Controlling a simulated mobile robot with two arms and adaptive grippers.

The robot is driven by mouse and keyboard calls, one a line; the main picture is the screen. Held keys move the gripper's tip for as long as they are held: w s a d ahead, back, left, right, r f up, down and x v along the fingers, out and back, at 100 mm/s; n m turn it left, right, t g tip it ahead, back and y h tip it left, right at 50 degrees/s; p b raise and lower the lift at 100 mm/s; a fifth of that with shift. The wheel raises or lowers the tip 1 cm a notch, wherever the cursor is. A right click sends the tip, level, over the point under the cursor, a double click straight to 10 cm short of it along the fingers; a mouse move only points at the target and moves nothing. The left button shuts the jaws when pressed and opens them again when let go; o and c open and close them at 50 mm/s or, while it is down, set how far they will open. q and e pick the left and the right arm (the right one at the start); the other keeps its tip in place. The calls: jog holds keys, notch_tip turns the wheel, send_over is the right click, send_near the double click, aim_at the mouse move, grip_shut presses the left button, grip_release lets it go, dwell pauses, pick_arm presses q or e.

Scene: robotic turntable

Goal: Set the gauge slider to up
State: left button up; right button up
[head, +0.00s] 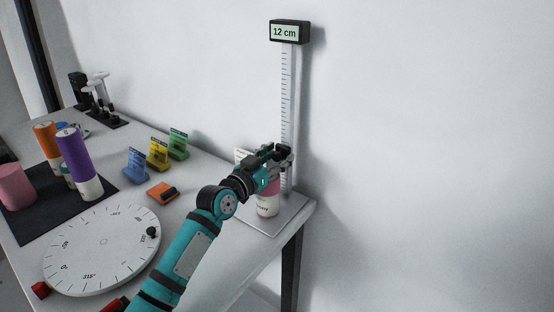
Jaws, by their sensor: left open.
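The height gauge is a tall pale post with ruled marks (287,95), upright at the table's right corner. Its display (290,32) on top reads 12 cm. My left gripper (284,156) is open at the lower part of the post, by the dark slider (287,149). The fingers overlap the slider in the picture, and I cannot tell whether they touch it. A pink and white cylinder (268,208) stands on the gauge's base plate (290,212), below the gripper and partly hidden by it. My right gripper is not in view.
A white round turntable (102,252) with degree marks lies at the front left. Purple (74,155), orange (46,140) and pink (15,187) cylinders stand on a dark mat. Blue, yellow and green card holders (158,154) stand mid-table. The wall is close behind the gauge.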

aim_at(286, 81)
pick_arm(q)
grip_shut()
notch_tip(286, 81, up, 18)
jog(key=p, duration=1.1)
jog(key=shift+f, duration=0.15)
jog(key=shift+r+p, duration=0.35)
jog(key=shift+r, duration=0.1)
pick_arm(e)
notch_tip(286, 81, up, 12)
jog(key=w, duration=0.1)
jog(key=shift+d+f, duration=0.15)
pick_arm(q)
jog(key=shift+a+r, duration=0.1)
jog(key=shift+r, duration=0.05)
grip_release()
